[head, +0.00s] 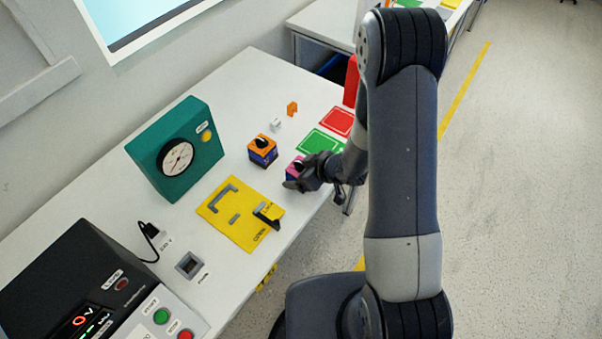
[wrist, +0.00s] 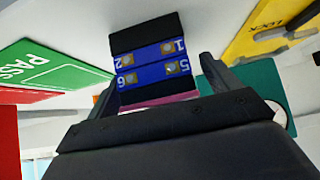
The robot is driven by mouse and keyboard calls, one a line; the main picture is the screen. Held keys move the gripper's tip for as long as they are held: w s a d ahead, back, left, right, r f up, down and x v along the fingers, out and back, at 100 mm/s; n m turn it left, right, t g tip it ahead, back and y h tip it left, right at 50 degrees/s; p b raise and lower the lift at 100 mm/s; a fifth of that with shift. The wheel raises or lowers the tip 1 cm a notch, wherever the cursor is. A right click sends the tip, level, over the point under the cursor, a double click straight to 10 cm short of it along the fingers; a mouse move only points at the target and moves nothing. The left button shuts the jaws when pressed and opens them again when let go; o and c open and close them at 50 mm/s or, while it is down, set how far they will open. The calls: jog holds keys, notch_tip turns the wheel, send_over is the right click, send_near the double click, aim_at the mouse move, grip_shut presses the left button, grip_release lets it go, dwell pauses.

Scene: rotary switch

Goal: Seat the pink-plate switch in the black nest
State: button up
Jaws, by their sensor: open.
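The pink-plate switch (head: 295,166) stands on the white table, partly hidden by my gripper (head: 301,181) in the head view. In the wrist view its blue and black body (wrist: 152,62) with numbered terminals shows between the fingers of my open gripper (wrist: 158,78), and its pink plate (wrist: 160,98) shows as a thin edge. I cannot tell whether either finger touches it. A dark square recess in a grey frame (head: 189,265) lies on the table at the left front; I cannot tell whether it is the black nest.
A yellow plate (head: 225,228) with grey brackets and a black lever lies left of my gripper. An orange-topped switch (head: 262,150), a teal gauge box (head: 178,152), a green mat (head: 321,141) and a red mat (head: 338,121) stand around. A black control box (head: 75,280) is at lower left.

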jog(key=shift+c, duration=0.4)
jog(key=c, duration=1.1)
jog(key=shift+r, duration=0.1)
